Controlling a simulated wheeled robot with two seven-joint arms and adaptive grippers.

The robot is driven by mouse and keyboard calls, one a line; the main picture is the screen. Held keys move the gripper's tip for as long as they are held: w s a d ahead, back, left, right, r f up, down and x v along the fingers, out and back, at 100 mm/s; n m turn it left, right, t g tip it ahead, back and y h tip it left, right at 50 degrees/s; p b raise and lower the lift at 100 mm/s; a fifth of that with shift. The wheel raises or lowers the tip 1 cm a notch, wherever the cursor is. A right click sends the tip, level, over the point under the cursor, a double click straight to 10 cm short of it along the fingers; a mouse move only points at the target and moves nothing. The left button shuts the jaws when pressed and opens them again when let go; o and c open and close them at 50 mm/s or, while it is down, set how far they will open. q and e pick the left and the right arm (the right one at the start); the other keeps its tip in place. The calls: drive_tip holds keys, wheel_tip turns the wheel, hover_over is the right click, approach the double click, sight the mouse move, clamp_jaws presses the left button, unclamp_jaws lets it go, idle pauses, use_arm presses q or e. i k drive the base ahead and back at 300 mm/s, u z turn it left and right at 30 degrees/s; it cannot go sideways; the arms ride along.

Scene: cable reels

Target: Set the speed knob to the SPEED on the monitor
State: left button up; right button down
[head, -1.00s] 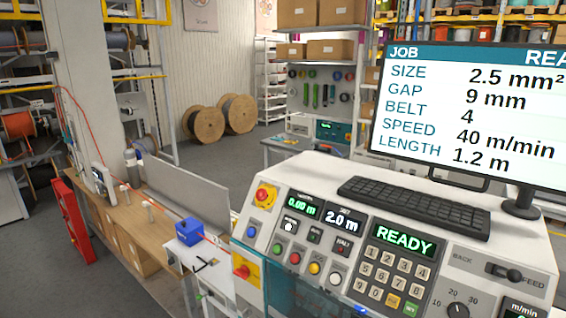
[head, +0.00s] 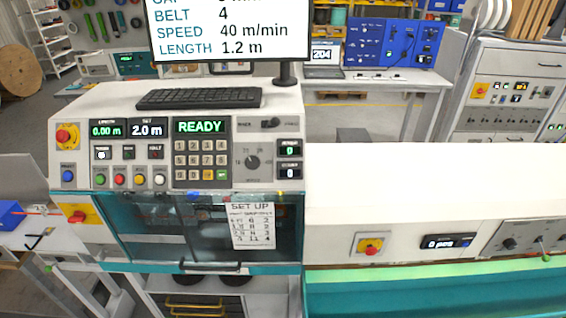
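The monitor (head: 230,62) stands at the top of the head view, its upper part cut off. It reads BELT 4, SPEED 40 m/min and LENGTH 1.2 m. The speed knob (head: 252,162) is a dark round dial on the right part of the sloped control panel, with small numbers around it. Its pointer setting is too small to read. Two small displays (head: 289,148) beside it each seem to show 0. Neither of my grippers is in view.
A keyboard (head: 199,98) lies on the console top. The keypad (head: 202,160) and READY display (head: 201,127) are left of the knob. A set-up sheet (head: 251,226) hangs on the teal-framed window below. A wide white machine cover (head: 430,190) extends right.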

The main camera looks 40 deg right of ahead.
sight(252, 162)
drive_tip(key=z, duration=0.75)
drive_tip(key=i, duration=0.4)
drive_tip(key=z, duration=0.5)
